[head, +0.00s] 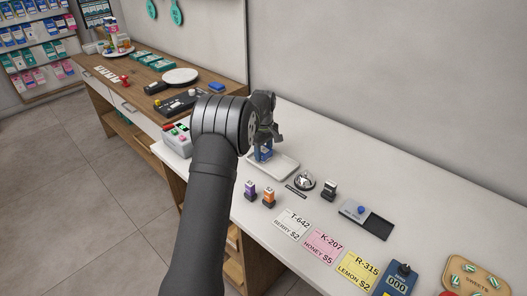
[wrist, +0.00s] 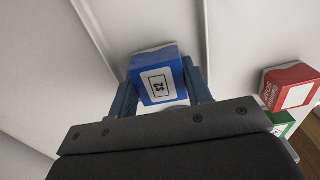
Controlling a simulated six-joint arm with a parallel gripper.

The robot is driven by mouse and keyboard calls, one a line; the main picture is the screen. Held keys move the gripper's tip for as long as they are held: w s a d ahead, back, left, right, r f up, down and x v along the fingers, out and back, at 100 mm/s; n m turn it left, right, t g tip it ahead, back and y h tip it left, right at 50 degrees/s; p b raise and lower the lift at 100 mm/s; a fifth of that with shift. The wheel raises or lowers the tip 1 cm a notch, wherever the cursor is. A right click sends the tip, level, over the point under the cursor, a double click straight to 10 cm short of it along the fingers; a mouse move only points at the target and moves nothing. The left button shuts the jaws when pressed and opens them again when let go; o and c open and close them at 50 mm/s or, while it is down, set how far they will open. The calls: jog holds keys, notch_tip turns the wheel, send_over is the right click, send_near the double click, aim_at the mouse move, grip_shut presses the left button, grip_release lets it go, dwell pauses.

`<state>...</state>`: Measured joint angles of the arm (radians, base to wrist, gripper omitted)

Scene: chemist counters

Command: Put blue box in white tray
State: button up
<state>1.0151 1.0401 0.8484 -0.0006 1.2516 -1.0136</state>
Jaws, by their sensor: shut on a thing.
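The blue box (head: 264,152) has a white label and shows below my gripper (head: 263,141) in the head view. In the wrist view the blue box (wrist: 158,78) sits between the two fingers of my gripper (wrist: 167,88), which is shut on it. The white tray (head: 286,167) lies on the white counter; the box is over its left part in the head view. Raised pale edges, which look like the tray's rim (wrist: 92,28), run beside the box in the wrist view. I cannot tell whether the box touches the tray floor.
A purple box (head: 250,190) and an orange box (head: 268,197) stand in front of the tray. A bell (head: 304,181) and a stamp (head: 329,190) stand to its right. A grey holder with red and green boxes (head: 177,138) is to the left, partly behind my arm.

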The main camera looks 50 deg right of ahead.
aim_at(263, 150)
jog(key=o, duration=1)
jog(key=shift+f, duration=0.15)
notch_tip(263, 150, up, 12)
jog(key=shift+r, duration=0.15)
jog(key=shift+f, duration=4.1)
